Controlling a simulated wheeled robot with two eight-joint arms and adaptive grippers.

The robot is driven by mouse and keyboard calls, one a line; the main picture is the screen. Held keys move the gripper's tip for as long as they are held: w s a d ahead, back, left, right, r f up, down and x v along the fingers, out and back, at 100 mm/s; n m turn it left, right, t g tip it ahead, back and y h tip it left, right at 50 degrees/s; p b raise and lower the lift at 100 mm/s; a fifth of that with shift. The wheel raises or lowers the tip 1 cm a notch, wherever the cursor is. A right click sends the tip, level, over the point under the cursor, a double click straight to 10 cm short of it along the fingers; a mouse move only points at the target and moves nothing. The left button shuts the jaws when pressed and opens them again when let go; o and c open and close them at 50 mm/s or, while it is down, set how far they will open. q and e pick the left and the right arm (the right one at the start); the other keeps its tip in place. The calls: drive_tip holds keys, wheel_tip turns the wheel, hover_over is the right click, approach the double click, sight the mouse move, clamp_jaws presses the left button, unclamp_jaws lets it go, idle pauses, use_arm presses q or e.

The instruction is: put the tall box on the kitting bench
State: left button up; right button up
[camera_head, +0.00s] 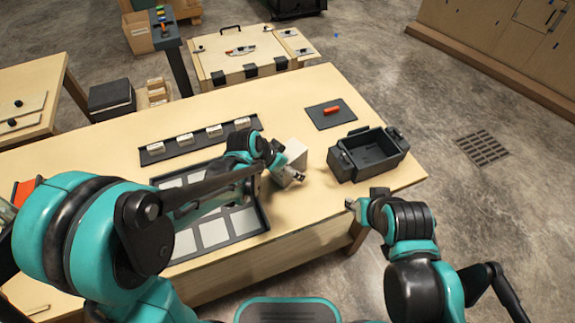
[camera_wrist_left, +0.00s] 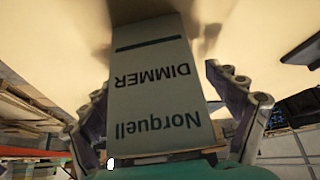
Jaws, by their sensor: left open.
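A pale grey-white box (camera_head: 295,153) stands on the wooden bench (camera_head: 285,215), partly hidden behind my left gripper (camera_head: 283,172). In the left wrist view the box (camera_wrist_left: 158,80) looks tall and shows a label, "Norquell DIMMER", upside down. My left gripper is open, with one finger on each side of the box in that view; I cannot tell whether they touch it. My right gripper (camera_head: 366,200) is empty near the bench's front right edge; its opening is unclear. I cannot tell which bench is the kitting bench.
A black open bin (camera_head: 345,165) stands right of the box. A dark mat (camera_head: 318,118) with a red item lies behind. A black tray with pale panels (camera_head: 262,222) and a rail of small white parts (camera_head: 152,158) lie left. Another wooden bench (camera_head: 45,75) is at far left.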

use_arm(q)
drive_tip(key=shift+r, duration=0.2)
drive_tip(key=p+v, duration=0.5)
drive_tip(key=v, duration=0.7)
drive_tip(key=s+a+r+n+t+y, duration=0.2)
drive_tip(key=s+a+r+n+y, duration=0.1)
drive_tip(key=s+a+n, duration=0.6)
drive_tip(key=s+a+y, duration=0.1)
drive_tip(key=s+a, duration=0.3)
drive_tip(key=shift+t+y, duration=0.3)
drive_tip(key=shift+r, duration=0.1)
